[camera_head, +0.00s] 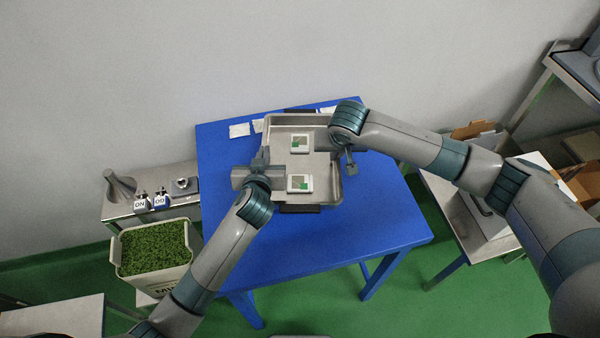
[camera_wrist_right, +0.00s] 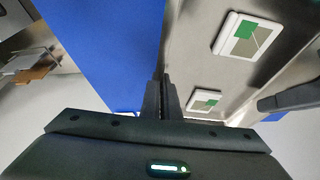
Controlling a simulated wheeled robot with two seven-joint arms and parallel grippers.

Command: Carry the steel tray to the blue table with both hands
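The steel tray (camera_head: 325,185) is over the blue table (camera_head: 380,215), towards its back; whether it touches the top cannot be told. Two white boxes with green-and-tan labels, the far box (camera_head: 301,143) and the near box (camera_head: 299,184), lie in it. My left gripper (camera_head: 261,158) is at the tray's left rim, its narrow fingers together on it. My right gripper (camera_head: 350,166) is at the right rim. In the right wrist view the right gripper (camera_wrist_right: 163,97) has its fingers close together on the rim of the tray (camera_wrist_right: 200,65).
White packets (camera_head: 239,130) lie at the table's back left. A steel side table (camera_head: 118,209) with small containers and a bin of green leaves (camera_head: 155,248) stand left. A steel table with cardboard boxes (camera_head: 474,130) stands right. The table's front is clear.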

